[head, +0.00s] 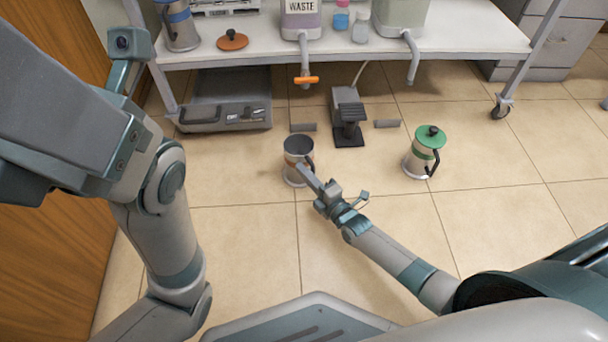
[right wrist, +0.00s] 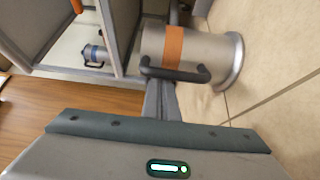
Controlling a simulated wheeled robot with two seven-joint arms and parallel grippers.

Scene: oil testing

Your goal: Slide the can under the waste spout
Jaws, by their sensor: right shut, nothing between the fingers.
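The can (head: 294,148) stands upright on the floor, open at the top, silver with an orange band and a dark handle. In the right wrist view the can (right wrist: 205,55) shows large, with its handle (right wrist: 176,74) just beyond my fingers. My right gripper (head: 306,173) is shut and empty, at the can's front right side by the handle; I cannot tell whether it touches. The waste spout (head: 304,52) hangs from the container marked WASTE (head: 301,22), behind the can, with an orange lever (head: 306,80) at its lower end. My left gripper is out of view.
A green-lidded can (head: 420,158) stands to the right. A grey case (head: 222,116) lies under the white bench (head: 450,32) at left.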

